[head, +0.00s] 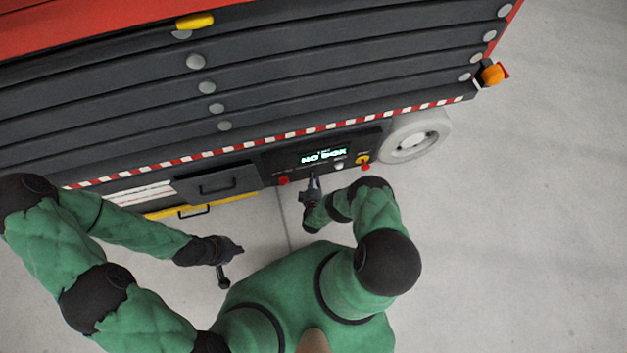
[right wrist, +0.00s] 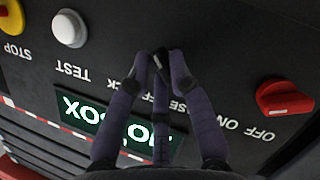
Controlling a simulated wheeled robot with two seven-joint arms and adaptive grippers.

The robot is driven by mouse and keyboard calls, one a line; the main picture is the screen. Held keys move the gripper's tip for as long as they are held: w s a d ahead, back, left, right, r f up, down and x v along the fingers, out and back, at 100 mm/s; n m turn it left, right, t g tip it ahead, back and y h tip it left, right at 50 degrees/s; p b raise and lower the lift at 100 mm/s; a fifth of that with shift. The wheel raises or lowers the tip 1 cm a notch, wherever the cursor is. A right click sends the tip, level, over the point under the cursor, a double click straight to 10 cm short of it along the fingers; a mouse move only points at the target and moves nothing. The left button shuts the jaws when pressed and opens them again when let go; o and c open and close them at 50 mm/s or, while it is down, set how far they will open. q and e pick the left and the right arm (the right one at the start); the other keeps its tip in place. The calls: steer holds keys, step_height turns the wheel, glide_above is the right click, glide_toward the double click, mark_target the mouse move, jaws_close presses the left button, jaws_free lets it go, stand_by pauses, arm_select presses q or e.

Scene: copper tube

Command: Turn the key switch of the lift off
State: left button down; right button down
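The dark control panel (head: 372,145) is on the side of the lift, with a lit screen (head: 322,155). In the right wrist view, a small dark key (right wrist: 158,62) shows between the fingertips of my right gripper (right wrist: 158,58), over a label partly hidden by the fingers. The fingers close in around the key; its turned position is hard to read. In the head view my right gripper (head: 315,182) is at the panel below the screen and hides the key. My left gripper (head: 226,262) hangs away from the lift; its fingers are too small to read.
A red knob (right wrist: 285,97) labelled OFF and ON is to the right in the wrist view. A white wheel (head: 412,135) is beside the panel. The floor (head: 520,230) is clear.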

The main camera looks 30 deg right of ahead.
steer(key=shift+a+n+h, duration=0.1)
steer(key=shift+n+h, duration=0.5)
steer(key=shift+n, duration=0.5)
steer(key=c, duration=1.1)
jaws_free()
steer(key=v, duration=1.2)
steer(key=shift+f, duration=0.2)
